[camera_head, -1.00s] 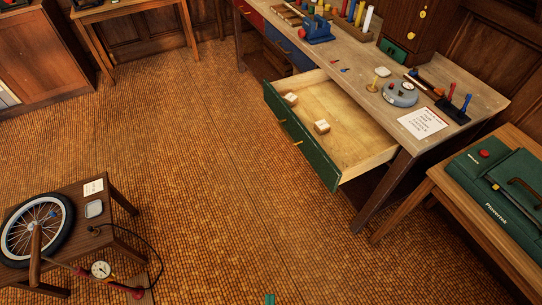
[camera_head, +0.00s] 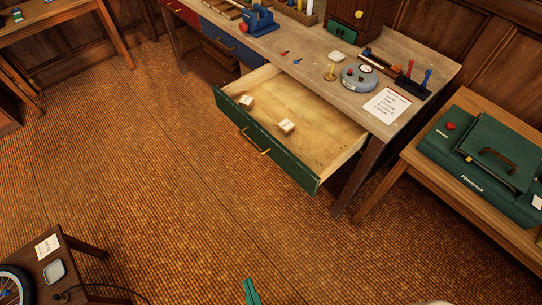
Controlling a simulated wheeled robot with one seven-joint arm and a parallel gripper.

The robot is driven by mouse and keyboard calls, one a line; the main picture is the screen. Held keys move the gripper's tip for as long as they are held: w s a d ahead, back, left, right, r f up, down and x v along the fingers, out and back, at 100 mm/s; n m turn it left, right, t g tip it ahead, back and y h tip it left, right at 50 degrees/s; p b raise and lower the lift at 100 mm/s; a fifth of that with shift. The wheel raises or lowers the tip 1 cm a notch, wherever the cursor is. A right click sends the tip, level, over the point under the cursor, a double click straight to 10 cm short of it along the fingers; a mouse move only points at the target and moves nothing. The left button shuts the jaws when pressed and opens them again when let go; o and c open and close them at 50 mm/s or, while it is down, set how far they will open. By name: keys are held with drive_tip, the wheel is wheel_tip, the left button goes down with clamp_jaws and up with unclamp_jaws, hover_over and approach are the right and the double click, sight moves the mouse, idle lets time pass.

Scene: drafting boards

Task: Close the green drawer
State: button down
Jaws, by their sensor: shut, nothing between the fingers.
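The green drawer (camera_head: 262,139) is pulled well out of the long workbench (camera_head: 318,70), at the middle of the view. Its green front has two brass-coloured handles, and its pale wooden inside shows. Two small light blocks lie in it, one near the left front (camera_head: 246,102) and one near the middle (camera_head: 286,126). My gripper (camera_head: 250,284) shows only as narrow teal fingertips at the bottom edge. It is shut and empty, in front of the drawer and well apart from it. The rest of it is out of frame.
A small table (camera_head: 85,257) with a wheel stands at the bottom left. A side table (camera_head: 399,191) with a green case (camera_head: 480,165) stands to the right of the bench. Tiled floor (camera_head: 150,170) before the drawer is clear. A bench leg (camera_head: 357,178) stands right of the drawer.

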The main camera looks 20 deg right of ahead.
drive_tip(key=w+a+f+n+g, duration=0.15)
drive_tip(key=w+f+n, duration=0.25)
drive_tip(key=f, duration=0.5)
drive_tip(key=w+f+n+g, duration=0.25)
drive_tip(key=f+n, duration=0.25)
drive_tip(key=f, duration=0.4)
drive_tip(key=n+g+h, duration=0.5)
drive_tip(key=n+h, duration=0.7)
drive_tip(key=h, duration=0.5)
approach(283, 161)
drive_tip(key=x, duration=0.6)
drive_tip(key=shift+d+f, duration=0.1)
drive_tip(key=shift+d, duration=0.15)
drive_tip(key=shift+w, duration=0.1)
